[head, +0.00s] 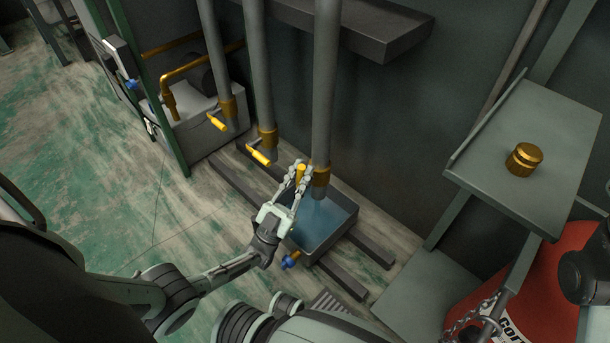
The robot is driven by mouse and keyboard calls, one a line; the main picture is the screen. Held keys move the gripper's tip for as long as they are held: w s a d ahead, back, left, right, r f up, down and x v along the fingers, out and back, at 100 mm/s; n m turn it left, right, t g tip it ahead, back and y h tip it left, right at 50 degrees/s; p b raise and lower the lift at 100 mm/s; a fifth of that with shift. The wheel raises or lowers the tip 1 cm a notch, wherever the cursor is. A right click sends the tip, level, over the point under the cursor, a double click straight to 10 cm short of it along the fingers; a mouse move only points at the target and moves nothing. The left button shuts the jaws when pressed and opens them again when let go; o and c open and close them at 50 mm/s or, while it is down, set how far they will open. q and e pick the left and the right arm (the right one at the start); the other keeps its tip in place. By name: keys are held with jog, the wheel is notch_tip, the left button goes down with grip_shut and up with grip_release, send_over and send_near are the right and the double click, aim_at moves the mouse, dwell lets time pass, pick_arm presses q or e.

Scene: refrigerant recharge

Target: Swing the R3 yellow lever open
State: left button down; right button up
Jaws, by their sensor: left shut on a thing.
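Three grey vertical pipes end in brass valves with yellow levers. My left gripper (299,175) is shut on the yellow lever (301,172) of the rightmost pipe, beside its brass valve (321,177). The fingers hide part of this lever. No R3 label is readable. The middle yellow lever (259,155) and the left yellow lever (217,123) stick out to the lower left of their valves, free of any gripper. My right gripper is not in view.
A grey tray (332,238) with bluish liquid sits below the rightmost pipe, with a blue-handled valve (289,262) at its front. A shelf (553,130) with a brass cap (524,159) and a red cylinder (535,280) stand at right. Open floor lies at left.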

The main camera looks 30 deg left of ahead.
pick_arm(q)
jog(key=shift+w+a+n+y, duration=0.1)
jog(key=shift+a+n+y, duration=0.1)
jog(key=shift+n+y, duration=0.75)
jog(key=shift+w+a+n+y, duration=0.1)
jog(key=shift+a+n+y, duration=0.1)
jog(key=shift+n+y, duration=0.75)
jog(key=shift+r, duration=0.1)
jog(key=c, duration=1.5)
grip_release()
jog(key=shift+o, duration=0.2)
jog(key=shift+r, duration=0.1)
notch_tip(320, 180, up, 10)
jog(key=shift+f, duration=0.15)
jog(key=shift+s, duration=0.15)
